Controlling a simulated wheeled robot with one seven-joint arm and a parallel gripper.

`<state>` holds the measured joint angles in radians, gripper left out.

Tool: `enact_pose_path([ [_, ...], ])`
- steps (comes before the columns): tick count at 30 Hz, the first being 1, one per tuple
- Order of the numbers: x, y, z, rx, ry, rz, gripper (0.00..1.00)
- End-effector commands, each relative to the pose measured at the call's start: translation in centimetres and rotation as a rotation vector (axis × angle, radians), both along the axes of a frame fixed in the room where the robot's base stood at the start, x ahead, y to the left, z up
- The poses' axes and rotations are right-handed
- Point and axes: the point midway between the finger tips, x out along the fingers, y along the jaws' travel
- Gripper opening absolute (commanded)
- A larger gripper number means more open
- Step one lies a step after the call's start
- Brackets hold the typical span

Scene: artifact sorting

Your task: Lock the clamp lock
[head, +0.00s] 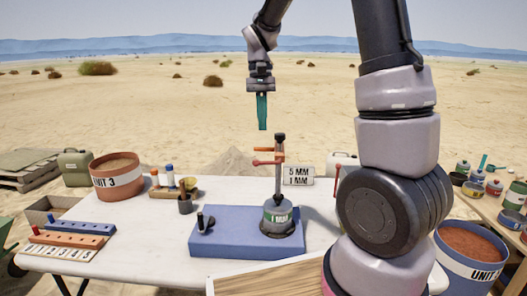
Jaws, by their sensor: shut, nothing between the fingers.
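My gripper (262,124) hangs above the table, pointing down, with its teal fingers shut and empty. Below it and slightly right stands a device with a dark upright post (279,175), orange-red arms (267,162) and a grey, labelled round body (278,215). It looks like the clamp, but I cannot tell which part is its lock or how that is set. The device stands on a blue block (222,240), with a small black knob (203,222) at the block's left. My gripper is apart from the device, above its top.
On the white table (130,232) are a "UNIT 3" pot (117,178), blue and orange holed racks (75,228), a dark cup (185,204), a tray of small bottles and a "5 MM / 1 MM" sign (298,175). My arm blocks the right side. A wooden board lies in front.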

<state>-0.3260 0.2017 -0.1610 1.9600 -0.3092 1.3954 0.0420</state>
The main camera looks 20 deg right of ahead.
Motion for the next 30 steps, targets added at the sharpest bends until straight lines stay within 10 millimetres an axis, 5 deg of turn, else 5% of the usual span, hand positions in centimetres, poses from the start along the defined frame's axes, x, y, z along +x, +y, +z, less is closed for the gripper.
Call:
enact_pose_path([
  [12, -1.6, 0.1, -7.5, -0.001, 0.002, -0.001, 0.00],
  [30, -1.7, 0.2, -8.6, -0.004, 0.001, 0.000, 0.00],
])
